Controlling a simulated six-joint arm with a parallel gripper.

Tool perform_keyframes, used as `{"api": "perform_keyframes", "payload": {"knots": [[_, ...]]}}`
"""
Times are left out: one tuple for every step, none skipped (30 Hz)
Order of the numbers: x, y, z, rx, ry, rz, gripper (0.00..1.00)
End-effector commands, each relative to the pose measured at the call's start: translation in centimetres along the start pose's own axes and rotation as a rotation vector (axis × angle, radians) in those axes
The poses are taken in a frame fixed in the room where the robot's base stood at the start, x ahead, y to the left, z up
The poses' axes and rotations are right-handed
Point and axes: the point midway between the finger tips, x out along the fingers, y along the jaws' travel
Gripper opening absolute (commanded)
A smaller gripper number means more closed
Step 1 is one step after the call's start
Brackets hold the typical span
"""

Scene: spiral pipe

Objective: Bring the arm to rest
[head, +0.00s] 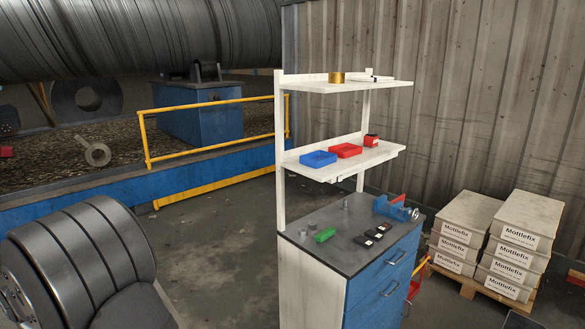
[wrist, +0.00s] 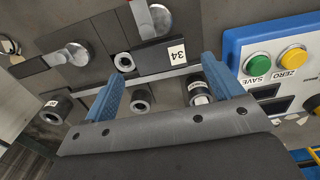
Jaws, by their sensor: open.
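My gripper (wrist: 163,70) shows in the wrist view as two blue fingers on a dark grey body. The fingers are spread wide apart. Two short dark cylinders with hollow ends, one near the middle (wrist: 139,101) and one by the right finger (wrist: 199,96), show in the space between them. Neither is clamped between both fingers. I cannot tell how far they lie from the fingertips. My gripper is not seen in the head view.
In the wrist view, a blue-framed panel (wrist: 232,50) with green and yellow buttons is right of my gripper. A plate marked 34 (wrist: 160,60) lies beyond. The head view shows a blue-drawer workbench (head: 335,213) with shelves, a yellow rail (head: 190,106) and stacked boxes (head: 465,222).

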Motion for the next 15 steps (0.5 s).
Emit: {"api": "perform_keyframes", "payload": {"knots": [[0.6,0.0,0.1,0.000,-0.003,0.001,0.85],[1.0,0.0,0.1,0.000,-0.005,0.002,0.85],[1.6,0.0,0.1,0.000,-0.005,0.002,0.85],[2.1,0.0,0.1,0.000,-0.004,0.002,0.85],[2.7,0.0,0.1,0.000,-0.005,0.002,0.85],[2.5,0.0,0.0,0.000,0.000,0.000,0.85],[1.5,0.0,-0.1,0.000,0.004,-0.001,0.85],[0.8,0.0,-0.1,0.000,0.005,-0.002,0.85],[0.0,0.0,-0.1,0.000,0.004,-0.001,0.85],[-0.7,0.0,-0.1,0.000,0.005,-0.002,0.85],[-1.3,0.0,-0.1,0.000,0.004,-0.001,0.85],[-2.0,0.0,-0.1,0.000,0.004,-0.001,0.85],[-2.6,0.0,-0.1,0.000,0.002,-0.001,0.85],[-3.2,0.0,-0.1,0.000,0.004,-0.001,0.85],[-4.1,0.0,-0.1,0.000,0.003,-0.001,0.85]]}}
